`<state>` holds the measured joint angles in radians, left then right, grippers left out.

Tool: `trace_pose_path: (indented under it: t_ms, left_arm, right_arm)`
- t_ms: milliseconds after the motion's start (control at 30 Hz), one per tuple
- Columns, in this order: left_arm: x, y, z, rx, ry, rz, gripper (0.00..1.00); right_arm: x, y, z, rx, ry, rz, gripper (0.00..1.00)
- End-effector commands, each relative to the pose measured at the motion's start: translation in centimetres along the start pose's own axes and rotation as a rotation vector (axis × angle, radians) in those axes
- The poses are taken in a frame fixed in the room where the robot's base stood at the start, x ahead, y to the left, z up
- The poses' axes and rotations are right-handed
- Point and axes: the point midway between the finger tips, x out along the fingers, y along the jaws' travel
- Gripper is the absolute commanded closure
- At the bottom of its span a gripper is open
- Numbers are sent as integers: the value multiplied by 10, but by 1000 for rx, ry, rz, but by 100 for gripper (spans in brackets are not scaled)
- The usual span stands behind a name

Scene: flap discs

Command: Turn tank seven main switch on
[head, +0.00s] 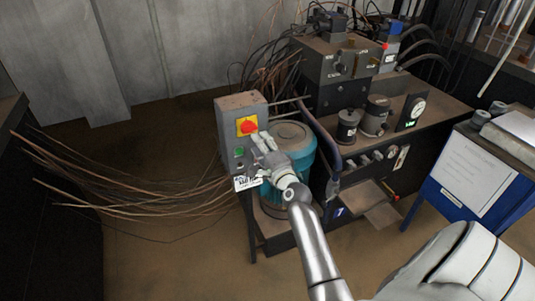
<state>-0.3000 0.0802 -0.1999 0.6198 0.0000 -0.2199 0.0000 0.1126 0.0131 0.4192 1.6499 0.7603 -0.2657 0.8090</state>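A grey switch box (230,151) stands on a post left of the machine. A red rotary switch on a yellow plate (248,125) is on its front face, with a green button (239,151) lower down. A white label (247,183) sits at the box's lower edge; its print is too small to read. My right gripper (258,140) is just below and right of the red switch, close to the box face. Whether it touches the switch, and how far its fingers are apart, I cannot tell. My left gripper is out of view.
A blue motor or tank (293,148) stands right behind my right gripper. The machine bench (425,124) with gauges and hoses is to the right. Thin brown rods or wires (130,190) stick out at left. A blue cabinet with a paper sheet (467,174) is at right.

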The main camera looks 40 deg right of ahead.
Motion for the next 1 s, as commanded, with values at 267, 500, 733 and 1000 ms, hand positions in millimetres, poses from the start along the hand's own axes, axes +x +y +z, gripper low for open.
trace_pose_path:
  t_ms: [267, 500, 733, 1000]
  left_arm:
    - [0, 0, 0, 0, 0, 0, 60]
    - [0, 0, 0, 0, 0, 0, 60]
    - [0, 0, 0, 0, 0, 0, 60]
    - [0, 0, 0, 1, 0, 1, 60]
  right_arm:
    - [-38, 1, 0, 2, 1, 1, 64]
    - [-46, 0, 0, 2, 0, 0, 64]
    - [-46, 0, 0, 2, 0, 0, 64]
    - [-46, 2, 0, -1, -1, 4, 64]
